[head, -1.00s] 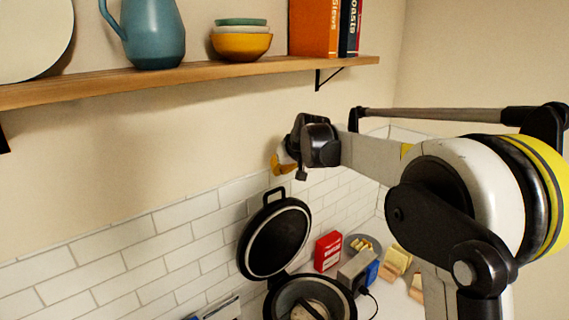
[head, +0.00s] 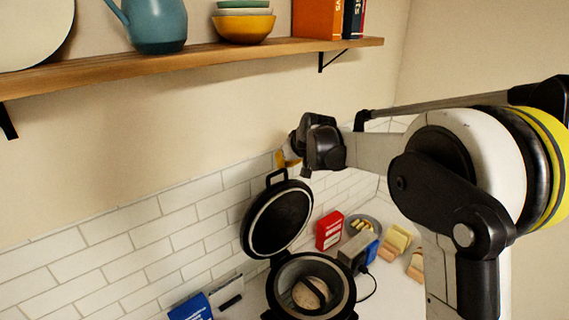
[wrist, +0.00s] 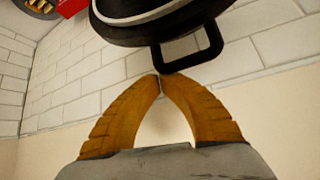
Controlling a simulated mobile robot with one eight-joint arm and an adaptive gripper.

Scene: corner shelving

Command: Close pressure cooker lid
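The pressure cooker (head: 342,303) stands on the counter with its black lid (head: 279,222) tilted up and open against the tiled wall. A loaf-like item lies inside the pot. The lid's loop handle (head: 277,177) points up. My gripper (head: 283,160) is at the wall side, just above the handle in the head view and partly hidden by my wrist. In the wrist view the orange fingers (wrist: 160,77) meet at their tips and hold nothing. The handle (wrist: 214,40) is just beyond the tips; whether they touch cannot be told. The lid (wrist: 150,14) fills the top there.
A wooden shelf (head: 190,60) with a blue pitcher, bowls and books runs above. A red box (head: 330,231), a grey-and-blue device (head: 357,253), a plate and bread pieces are right of the cooker. Blue and white boxes lie to its left.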

